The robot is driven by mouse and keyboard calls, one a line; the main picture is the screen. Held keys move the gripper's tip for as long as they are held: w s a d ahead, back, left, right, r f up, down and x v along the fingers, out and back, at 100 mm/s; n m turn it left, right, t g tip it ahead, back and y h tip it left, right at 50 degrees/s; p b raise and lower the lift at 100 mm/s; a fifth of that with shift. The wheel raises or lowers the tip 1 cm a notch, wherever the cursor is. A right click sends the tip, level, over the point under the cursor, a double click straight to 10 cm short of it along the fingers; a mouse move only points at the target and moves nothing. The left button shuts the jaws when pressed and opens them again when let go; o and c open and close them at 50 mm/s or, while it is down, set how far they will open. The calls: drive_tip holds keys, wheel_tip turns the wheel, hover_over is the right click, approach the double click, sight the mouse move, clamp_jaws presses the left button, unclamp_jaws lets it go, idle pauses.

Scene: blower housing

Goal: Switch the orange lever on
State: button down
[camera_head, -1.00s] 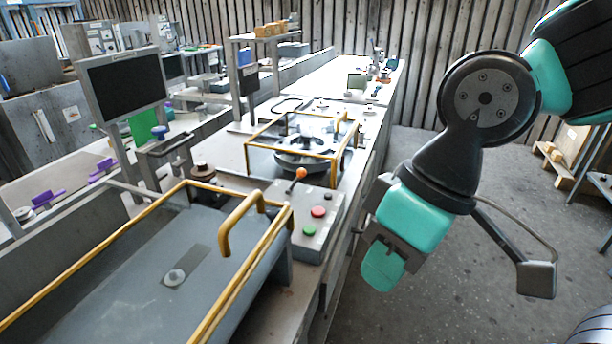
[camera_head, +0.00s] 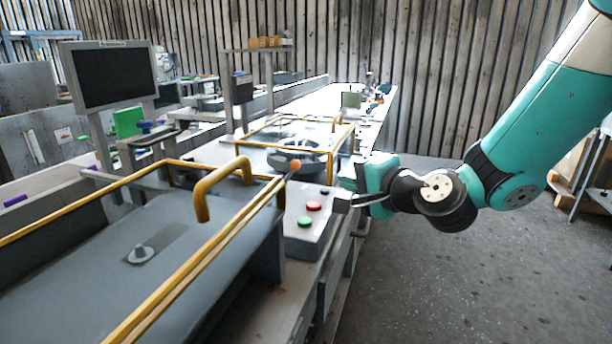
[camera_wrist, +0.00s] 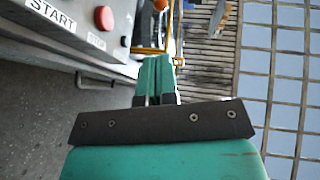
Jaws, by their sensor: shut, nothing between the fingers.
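In the wrist view only part of the orange knob (camera_wrist: 160,4) shows at the top edge. My gripper (camera_head: 358,172) is to the right of the box, at about the height of the lever and apart from it. In the wrist view its teal fingers (camera_wrist: 156,76) are together with nothing between them.
The box carries a red button (camera_head: 314,206) and a green button (camera_head: 305,222); a START label (camera_wrist: 50,14) shows in the wrist view. Yellow rails (camera_head: 205,262) frame the grey machine left of the lever. A yellow-framed blower housing (camera_head: 290,160) lies behind.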

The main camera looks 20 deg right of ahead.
drive_tip(key=p, duration=0.7)
approach(298, 166)
drive_tip(key=x, duration=0.6)
drive_tip(key=shift+w, duration=0.25)
drive_tip(key=shift+w+a+f, duration=0.15)
drive_tip(key=shift+w+f, duration=0.05)
drive_tip(key=shift+w, duration=0.2)
